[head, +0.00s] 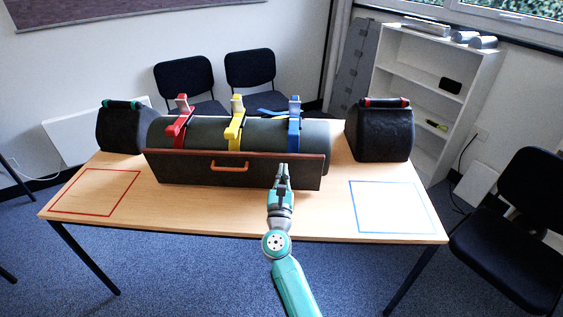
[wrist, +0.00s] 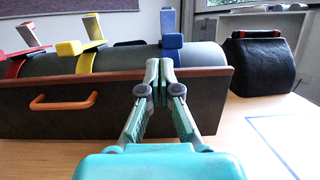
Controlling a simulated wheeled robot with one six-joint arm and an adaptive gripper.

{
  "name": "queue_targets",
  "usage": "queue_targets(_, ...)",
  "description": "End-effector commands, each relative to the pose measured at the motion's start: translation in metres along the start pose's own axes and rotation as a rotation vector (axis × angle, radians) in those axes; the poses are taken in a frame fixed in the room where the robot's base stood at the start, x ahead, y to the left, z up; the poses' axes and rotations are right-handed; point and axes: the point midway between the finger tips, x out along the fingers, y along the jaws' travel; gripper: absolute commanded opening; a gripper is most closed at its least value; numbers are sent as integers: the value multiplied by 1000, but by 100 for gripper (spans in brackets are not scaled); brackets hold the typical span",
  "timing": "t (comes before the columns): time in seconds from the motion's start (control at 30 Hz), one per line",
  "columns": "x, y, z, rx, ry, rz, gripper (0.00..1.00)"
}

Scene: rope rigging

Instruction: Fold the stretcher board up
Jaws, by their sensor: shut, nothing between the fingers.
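The stretcher board (head: 235,168) is a dark grey panel with a reddish-brown edge and an orange handle (head: 229,166). It stands upright along the front of a grey-green roll on the table. In the wrist view the board (wrist: 60,118) fills the left and middle, with its handle (wrist: 64,101) at left. My gripper (head: 283,168) is shut and empty, in front of the board's right part, right of the handle. In the wrist view its fingertips (wrist: 159,68) overlap the board's top edge; I cannot tell whether they touch it.
Red (head: 180,125), yellow (head: 235,125) and blue (head: 294,125) straps cross the roll (head: 265,130). Black bags stand at left (head: 122,132) and right (head: 380,135). A red outline (head: 95,192) and a blue outline (head: 393,207) enclose bare table. Chairs and a shelf stand beyond.

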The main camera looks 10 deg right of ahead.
Motion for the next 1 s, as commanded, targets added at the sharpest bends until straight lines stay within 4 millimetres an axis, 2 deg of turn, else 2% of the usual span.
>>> queue_targets(0.03,-17,5,-9,2,35,3,0)
queue_targets(0.1,-34,10,-21,0,81,6,0)
queue_targets(0.2,-53,15,-32,-6,134,12,0)
queue_targets(0.37,-60,17,-40,-11,166,15,0)
queue_targets(0.57,-36,18,-43,-12,165,14,0)
queue_targets(1.0,43,18,-56,-13,165,14,0)
